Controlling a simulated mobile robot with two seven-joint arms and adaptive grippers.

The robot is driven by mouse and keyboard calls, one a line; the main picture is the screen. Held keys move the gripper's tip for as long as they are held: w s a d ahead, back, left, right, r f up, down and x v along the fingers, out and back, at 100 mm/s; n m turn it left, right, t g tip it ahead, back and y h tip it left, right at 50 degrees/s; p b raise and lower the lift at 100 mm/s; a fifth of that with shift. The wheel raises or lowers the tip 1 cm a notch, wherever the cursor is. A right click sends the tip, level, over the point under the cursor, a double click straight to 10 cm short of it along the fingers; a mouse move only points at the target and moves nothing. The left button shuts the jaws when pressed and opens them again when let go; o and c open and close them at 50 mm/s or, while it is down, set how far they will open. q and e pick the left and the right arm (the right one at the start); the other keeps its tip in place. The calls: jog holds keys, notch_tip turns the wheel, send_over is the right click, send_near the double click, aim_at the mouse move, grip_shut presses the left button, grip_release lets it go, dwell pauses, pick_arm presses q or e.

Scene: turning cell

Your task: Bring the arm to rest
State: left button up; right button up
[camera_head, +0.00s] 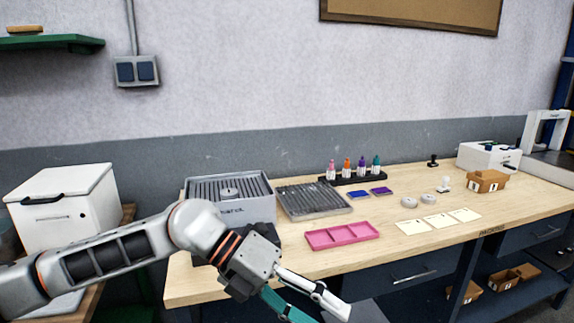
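My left arm comes in from the left, in front of the workbench (405,252). Its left gripper (318,310) points down and right, past the bench's front edge at the bottom of the picture. A silver finger linkage and a teal one show. The fingertips are cut off or unclear, so I cannot tell whether it is open or shut. I see nothing clearly held. My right gripper is not in view.
On the bench are a grey slotted box (262,208), partly behind my arm, a ribbed tray (312,203), a pink tray (342,235), several bottles (361,166), cards (437,220) and a cardboard bin (486,181). A white cabinet (75,200) stands left.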

pick_arm(q)
jog(key=s+d+r+n+h, duration=0.2)
jog(key=d+r+n+h, duration=0.3)
jog(key=h, duration=0.4)
jog(key=w+a+f+n+t+y, duration=0.3)
jog(key=w+a+f+n+t, duration=0.3)
jog(key=n+t, duration=0.45)
jog(key=w+a+f+n+t+y, duration=0.4)
jog(key=a+f+n+t, duration=0.4)
jog(key=n, duration=0.4)
jog(key=s+a+f+n+y, duration=0.2)
jog(key=a+f+n+y, duration=0.15)
jog(key=f, duration=0.45)
jog(key=s+a+f+n+y, duration=0.2)
jog(key=a+f+n+y, duration=0.15)
jog(key=f, duration=0.35)
jog(key=s+a+f+n+g+y, duration=0.1)
jog(key=s+a+f+g, duration=0.1)
jog(key=s+a+f, duration=0.2)
jog(key=s+a+f+n+g+y, duration=0.2)
jog(key=s+a+f, duration=0.3)
jog(key=s+f, duration=0.4)
notch_tip(320, 180, down, 3)
jog(key=shift+s+f+g, duration=0.1)
jog(key=shift+s+g, duration=0.05)
jog(key=shift+g, duration=0.2)
jog(key=shift+a, duration=0.1)
